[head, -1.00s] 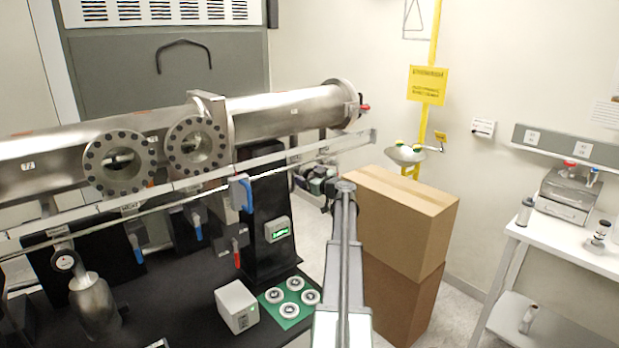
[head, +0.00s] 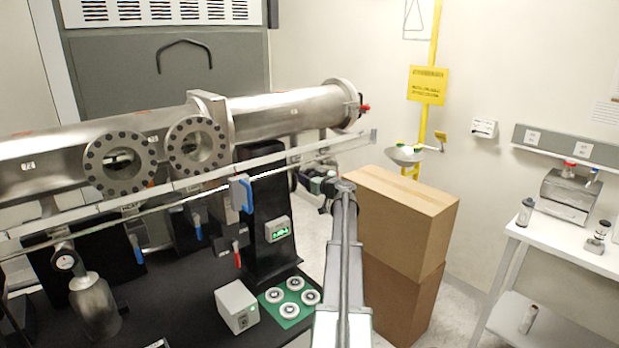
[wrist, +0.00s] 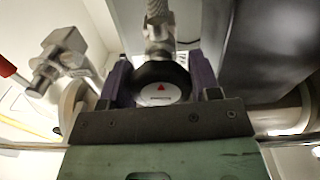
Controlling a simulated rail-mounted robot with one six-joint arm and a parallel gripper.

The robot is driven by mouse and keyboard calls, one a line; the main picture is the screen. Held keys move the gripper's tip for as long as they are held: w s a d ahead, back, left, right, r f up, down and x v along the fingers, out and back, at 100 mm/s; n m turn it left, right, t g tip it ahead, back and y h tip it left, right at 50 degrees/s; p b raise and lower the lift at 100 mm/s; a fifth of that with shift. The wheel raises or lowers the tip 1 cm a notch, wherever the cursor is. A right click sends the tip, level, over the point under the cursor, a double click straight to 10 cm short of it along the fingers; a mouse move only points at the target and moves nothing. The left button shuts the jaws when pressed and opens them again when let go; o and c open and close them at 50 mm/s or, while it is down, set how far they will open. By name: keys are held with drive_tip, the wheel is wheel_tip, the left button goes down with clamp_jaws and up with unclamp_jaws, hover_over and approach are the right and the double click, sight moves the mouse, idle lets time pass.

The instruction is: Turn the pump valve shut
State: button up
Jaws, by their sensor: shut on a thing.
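A metal stem runs up from the knob in that view. In the head view my gripper (head: 318,184) is beyond the bent arm, by the right end of the big steel tube. The knob cannot be made out there.
The steel tube (head: 280,115) and a long rail (head: 300,155) lie close to my gripper. Stacked cardboard boxes (head: 400,215) stand just right of my arm. In the wrist view a red-handled metal fitting (wrist: 55,62) is at left and a dark grey body (wrist: 270,50) at right.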

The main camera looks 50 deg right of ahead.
drive_tip(key=m, duration=0.4)
drive_tip(key=shift+a, duration=0.1)
drive_tip(key=m, duration=0.4)
drive_tip(key=shift+m, duration=0.4)
drive_tip(key=m, duration=0.4)
drive_tip(key=shift+a+r+m, duration=0.1)
drive_tip(key=shift+m, duration=0.2)
drive_tip(key=m, duration=0.4)
drive_tip(key=shift+r, duration=0.1)
drive_tip(key=m, duration=0.8)
drive_tip(key=shift+r+m+p, duration=0.1)
drive_tip(key=shift+m+p, duration=0.2)
drive_tip(key=m, duration=0.4)
drive_tip(key=shift+m, duration=2.2)
